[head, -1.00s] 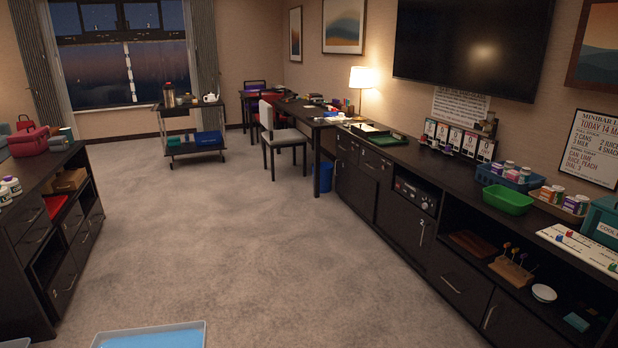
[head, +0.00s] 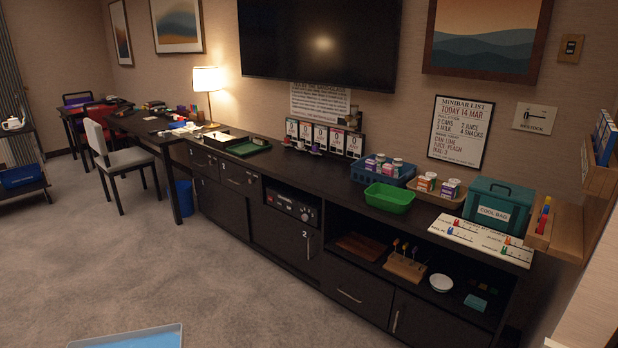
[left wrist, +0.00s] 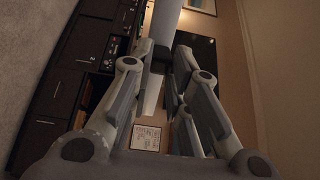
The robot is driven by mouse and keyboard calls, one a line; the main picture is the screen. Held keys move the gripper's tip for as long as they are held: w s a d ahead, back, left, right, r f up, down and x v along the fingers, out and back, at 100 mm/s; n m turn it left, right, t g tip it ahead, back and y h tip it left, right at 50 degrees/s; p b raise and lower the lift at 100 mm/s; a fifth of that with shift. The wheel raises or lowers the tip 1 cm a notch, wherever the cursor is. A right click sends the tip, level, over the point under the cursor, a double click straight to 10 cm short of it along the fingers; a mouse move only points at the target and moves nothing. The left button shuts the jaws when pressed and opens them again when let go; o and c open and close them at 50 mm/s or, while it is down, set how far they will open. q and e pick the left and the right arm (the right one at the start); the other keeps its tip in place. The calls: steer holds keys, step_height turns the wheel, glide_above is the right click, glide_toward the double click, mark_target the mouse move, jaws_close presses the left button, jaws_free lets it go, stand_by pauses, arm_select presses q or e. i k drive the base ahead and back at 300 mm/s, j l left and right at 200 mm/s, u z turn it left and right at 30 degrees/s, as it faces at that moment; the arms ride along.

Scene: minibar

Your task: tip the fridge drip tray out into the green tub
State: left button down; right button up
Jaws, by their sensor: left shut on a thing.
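The fridge drip tray (head: 122,333), pale-rimmed with a blue inside that looks like water, shows at the bottom left edge of the head view; its near part is cut off. It looks about level. The green tub (head: 388,198) stands on the dark counter in front of the blue basket, and looks empty. In the left wrist view my left gripper (left wrist: 163,65) is shut on a pale, narrow piece between its fingers, which I take to be part of the tray. The tray is well apart from the tub. My right gripper is not in view.
Behind and right of the tub are a blue basket (head: 375,172) of small packs, a shallow tray (head: 436,197), a teal cool bag (head: 498,205) and a white board (head: 480,239). An open shelf (head: 383,262) lies below. The carpet (head: 170,270) before the counter is clear.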

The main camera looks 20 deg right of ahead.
mark_target(394, 200)
steer(key=i+z, duration=0.15)
steer(key=i, duration=0.35)
steer(key=i+z, duration=0.15)
steer(key=i, duration=0.4)
steer(key=i+j+z, duration=0.15)
steer(key=i, duration=0.35)
steer(key=i+j+z, duration=0.15)
steer(key=i, duration=0.4)
steer(key=i+j+z, duration=0.15)
steer(key=i, duration=0.35)
steer(key=i+j+z, duration=0.15)
steer(key=i+j, duration=0.15)
steer(key=i, duration=0.15)
steer(key=l, duration=0.8)
steer(key=i, duration=0.05)
